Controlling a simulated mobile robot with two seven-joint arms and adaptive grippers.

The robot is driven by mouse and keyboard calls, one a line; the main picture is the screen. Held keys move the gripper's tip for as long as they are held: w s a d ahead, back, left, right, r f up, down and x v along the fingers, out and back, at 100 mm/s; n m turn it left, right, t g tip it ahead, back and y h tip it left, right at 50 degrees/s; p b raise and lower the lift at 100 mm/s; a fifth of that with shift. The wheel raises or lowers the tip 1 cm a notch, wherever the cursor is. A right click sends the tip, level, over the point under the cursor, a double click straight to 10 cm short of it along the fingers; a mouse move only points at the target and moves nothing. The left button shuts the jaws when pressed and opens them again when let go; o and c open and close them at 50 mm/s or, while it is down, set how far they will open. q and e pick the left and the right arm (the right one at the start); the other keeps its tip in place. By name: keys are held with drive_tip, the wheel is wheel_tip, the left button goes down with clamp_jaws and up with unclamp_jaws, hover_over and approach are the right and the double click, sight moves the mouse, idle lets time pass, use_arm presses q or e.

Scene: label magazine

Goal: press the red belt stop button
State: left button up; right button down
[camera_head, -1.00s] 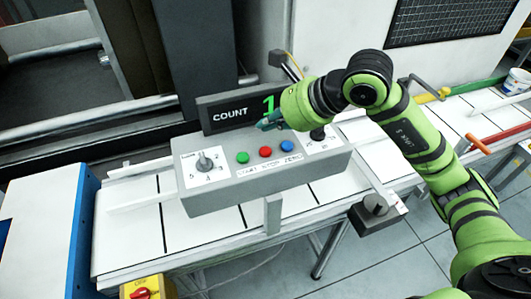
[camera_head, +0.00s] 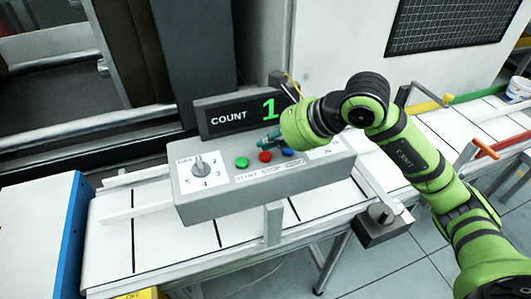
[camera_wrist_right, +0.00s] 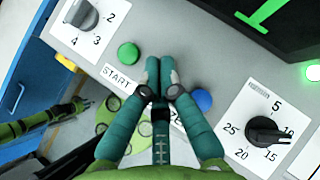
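The red stop button (camera_head: 265,156) sits on the sloped grey control box (camera_head: 222,204), between the green start button (camera_head: 242,162) and the blue button (camera_head: 288,152). My right gripper (camera_head: 268,143) is shut and empty, its fingertips just above and behind the red button in the head view. I cannot tell whether they touch it. In the wrist view my right gripper's fingers (camera_wrist_right: 159,62) lie together between the green button (camera_wrist_right: 128,53) and the blue button (camera_wrist_right: 202,99) and hide the red one. What seems to be my left gripper (camera_wrist_right: 82,106) shows small at the left there.
A display (camera_head: 240,115) reading COUNT 1 stands behind the box. A selector knob (camera_head: 200,164) is at the box's left, and a dial (camera_wrist_right: 264,130) is at its right. The white belt (camera_head: 160,230) runs below the box. A small dark block (camera_head: 381,222) stands at its front edge.

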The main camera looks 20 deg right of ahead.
sight(269, 156)
drive_tip(key=shift+f, duration=0.1)
idle(0.7)
drive_tip(key=shift+f+b, duration=0.35)
drive_tip(key=shift+b, duration=0.3)
drive_tip(key=shift+f+b, duration=0.55)
drive_tip(key=shift+b, duration=0.1)
idle(0.5)
idle(0.3)
drive_tip(key=shift+r+p, duration=0.5)
drive_tip(key=shift+r, duration=0.45)
drive_tip(key=shift+r, duration=0.1)
drive_tip(key=shift+r+p, duration=1.6)
drive_tip(key=shift+r, duration=0.85)
